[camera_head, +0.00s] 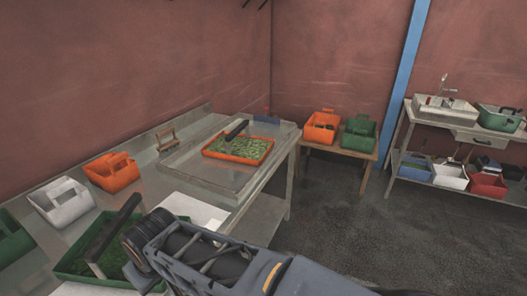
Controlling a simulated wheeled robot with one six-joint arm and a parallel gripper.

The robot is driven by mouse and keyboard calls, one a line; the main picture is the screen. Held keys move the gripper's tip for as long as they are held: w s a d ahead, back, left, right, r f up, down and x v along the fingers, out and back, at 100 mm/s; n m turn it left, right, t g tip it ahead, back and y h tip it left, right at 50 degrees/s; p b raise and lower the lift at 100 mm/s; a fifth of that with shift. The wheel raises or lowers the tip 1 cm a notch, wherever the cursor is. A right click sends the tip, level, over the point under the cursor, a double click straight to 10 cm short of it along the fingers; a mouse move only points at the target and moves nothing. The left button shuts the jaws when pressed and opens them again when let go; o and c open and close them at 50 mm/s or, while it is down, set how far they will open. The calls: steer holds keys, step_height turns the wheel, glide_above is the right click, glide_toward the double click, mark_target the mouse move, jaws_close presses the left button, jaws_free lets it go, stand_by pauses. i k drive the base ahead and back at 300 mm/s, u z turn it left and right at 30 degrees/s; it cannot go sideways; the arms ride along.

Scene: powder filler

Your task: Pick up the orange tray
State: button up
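The orange tray (232,158) is a shallow tray filled with green bits. It lies on the large shallow metal pan at the far end of the steel table, in the middle of the view. A black bar-shaped handle (236,130) stands over its back left part. My arm reaches in from the lower right, and its dark wrist end is at the lower left, beside a green tray and well apart from the orange tray.
The green tray (70,268) with a black bar sits at the near left. Orange (112,172), white (62,203) and green (12,240) carriers line the wall side. Carriers fill a side table and a sink bench at right. Open floor lies between.

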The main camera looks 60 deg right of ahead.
mark_target(246, 149)
steer(key=z, duration=0.45)
steer(key=k, duration=1)
steer(key=z, duration=1.3)
steer(key=i, duration=1)
steer(key=u, duration=0.25)
steer(key=k, duration=0.25)
steer(key=z, duration=1)
steer(key=k, duration=1.1)
steer(key=z, duration=0.65)
steer(key=i, duration=1.45)
steer(key=u, duration=0.6)
steer(key=i, duration=1.7)
steer(key=u, duration=0.7)
